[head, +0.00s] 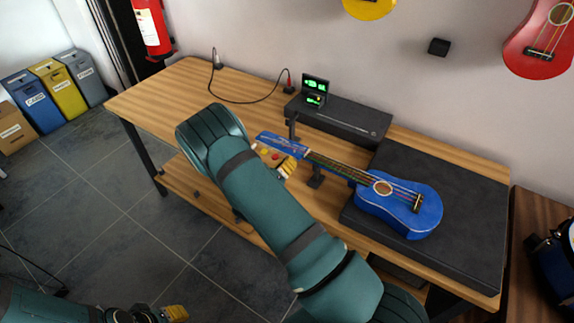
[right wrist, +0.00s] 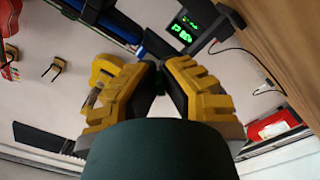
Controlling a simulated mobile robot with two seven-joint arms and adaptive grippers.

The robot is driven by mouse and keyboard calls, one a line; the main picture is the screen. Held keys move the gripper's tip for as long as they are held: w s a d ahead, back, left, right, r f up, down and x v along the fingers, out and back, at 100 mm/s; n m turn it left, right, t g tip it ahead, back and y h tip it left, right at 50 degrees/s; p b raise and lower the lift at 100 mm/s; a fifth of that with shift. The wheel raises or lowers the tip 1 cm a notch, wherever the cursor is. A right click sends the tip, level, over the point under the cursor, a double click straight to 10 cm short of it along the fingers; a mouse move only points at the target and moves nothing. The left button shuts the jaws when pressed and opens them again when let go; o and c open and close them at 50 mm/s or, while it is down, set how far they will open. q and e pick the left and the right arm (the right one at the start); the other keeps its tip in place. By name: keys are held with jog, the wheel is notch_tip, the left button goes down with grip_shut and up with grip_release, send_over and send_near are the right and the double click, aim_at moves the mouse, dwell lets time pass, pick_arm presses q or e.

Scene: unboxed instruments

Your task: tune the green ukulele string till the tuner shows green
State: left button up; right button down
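The blue ukulele (head: 400,206) lies across the bench, its neck on a dark stand (head: 316,176) and its headstock (head: 282,143) pointing left. Red and yellow spots, apparently pegs, show beside the headstock; I cannot make out a green peg. My right gripper (head: 284,166) is at the headstock's near side, partly behind my arm. In the right wrist view its yellow fingers (right wrist: 159,68) come close together at the tips; whatever is between them is hidden. The tuner screen (head: 315,86) shows lit green marks. My left gripper (head: 172,313) is at the bottom edge, away from the bench.
A black case or mat (head: 455,205) lies under the ukulele's body. A long dark box (head: 350,120) stands behind the neck, by the wall. A cable (head: 245,102) crosses the bench's back. The wooden bench's left end (head: 165,93) is clear.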

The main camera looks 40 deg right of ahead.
jog(key=shift+m, duration=0.7)
jog(key=c, duration=1.1)
grip_release()
jog(key=shift+c, duration=0.2)
jog(key=v, duration=1.2)
